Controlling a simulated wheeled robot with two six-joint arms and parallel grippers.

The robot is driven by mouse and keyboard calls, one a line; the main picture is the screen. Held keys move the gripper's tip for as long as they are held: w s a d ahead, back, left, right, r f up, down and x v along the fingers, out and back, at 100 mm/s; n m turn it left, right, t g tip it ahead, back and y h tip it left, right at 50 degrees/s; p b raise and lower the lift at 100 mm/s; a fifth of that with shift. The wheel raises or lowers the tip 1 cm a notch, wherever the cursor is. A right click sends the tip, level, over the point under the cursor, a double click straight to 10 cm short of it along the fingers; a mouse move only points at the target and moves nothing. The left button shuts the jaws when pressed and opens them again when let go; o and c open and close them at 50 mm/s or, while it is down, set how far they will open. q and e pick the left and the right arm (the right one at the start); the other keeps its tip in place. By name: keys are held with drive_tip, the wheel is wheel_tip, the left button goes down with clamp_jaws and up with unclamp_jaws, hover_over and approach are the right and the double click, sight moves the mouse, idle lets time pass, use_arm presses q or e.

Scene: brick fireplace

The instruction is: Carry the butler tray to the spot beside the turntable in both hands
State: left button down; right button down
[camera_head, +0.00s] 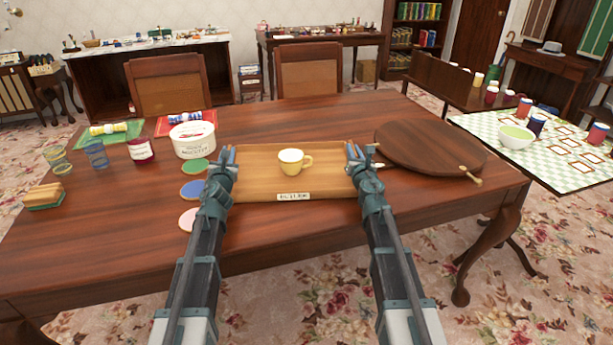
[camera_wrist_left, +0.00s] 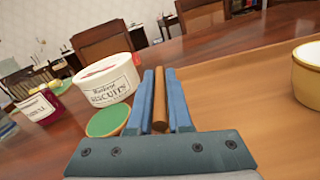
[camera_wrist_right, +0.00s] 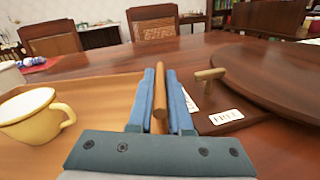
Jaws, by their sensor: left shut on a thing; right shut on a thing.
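The wooden butler tray (camera_head: 262,187) is on the dark table in the head view, with a yellow cup (camera_head: 291,162) standing on it. A small label is on its front edge. My left gripper (camera_head: 228,158) is shut on the tray's left rim, which shows between its fingers in the left wrist view (camera_wrist_left: 159,100). My right gripper (camera_head: 354,156) is shut on the right rim, seen between its fingers in the right wrist view (camera_wrist_right: 160,90). The round dark wooden turntable (camera_head: 430,146) is just right of the tray. I cannot tell whether the tray touches the table.
Green (camera_head: 195,166), blue (camera_head: 193,190) and pink (camera_head: 189,218) coasters lie left of the tray. A white biscuit tub (camera_head: 192,140), a red jar (camera_head: 141,151) and glasses stand further left. Two chairs (camera_head: 308,69) are behind the table. Bare tabletop lies behind the tray.

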use_arm(q)
drive_tip(key=c, duration=1.1)
unclamp_jaws()
drive_tip(key=shift+d, duration=0.15)
use_arm(e)
drive_tip(key=c, duration=1.1)
unclamp_jaws()
drive_tip(key=shift+a, duration=0.15)
use_arm(q)
drive_tip(key=shift+o, duration=1.3)
use_arm(e)
drive_tip(key=shift+o, duration=1.3)
use_arm(q)
drive_tip(key=s, duration=1.2)
drive_tip(key=shift+d, duration=0.1)
use_arm(e)
drive_tip(key=shift+s, duration=0.15)
drive_tip(key=s, duration=1.1)
drive_tip(key=shift+s+d, duration=0.35)
drive_tip(key=shift+s, duration=0.05)
